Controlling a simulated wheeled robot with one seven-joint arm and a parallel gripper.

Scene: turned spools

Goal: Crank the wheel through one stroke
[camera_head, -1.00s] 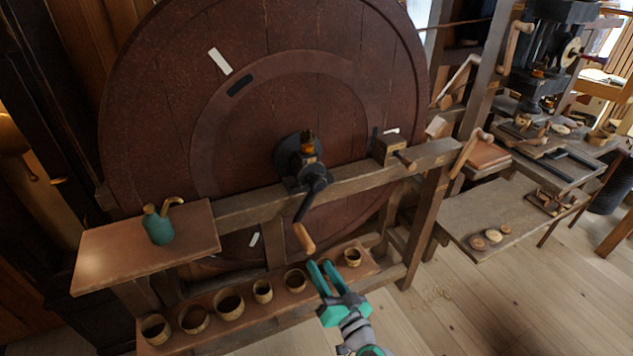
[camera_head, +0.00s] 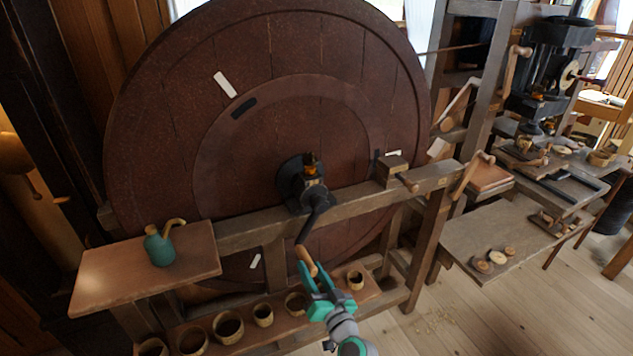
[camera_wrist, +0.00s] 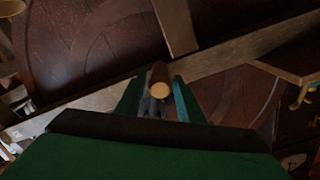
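The big dark red-brown wheel (camera_head: 290,130) stands upright in a wooden frame. A black crank arm (camera_head: 312,222) hangs down from its hub (camera_head: 303,180) and ends in a wooden handle (camera_head: 306,261). My gripper (camera_head: 314,275) is open at the lower end of the handle. In the wrist view the round end of the handle (camera_wrist: 159,90) shows between the two green fingers (camera_wrist: 158,97), with a gap on either side. The fingers do not appear closed on it.
A frame beam (camera_head: 360,197) crosses in front of the wheel. A teal oil can (camera_head: 158,248) stands on a shelf (camera_head: 105,280) at left. Several small cups (camera_head: 228,326) line a low board. A bench (camera_head: 500,235) stands at right.

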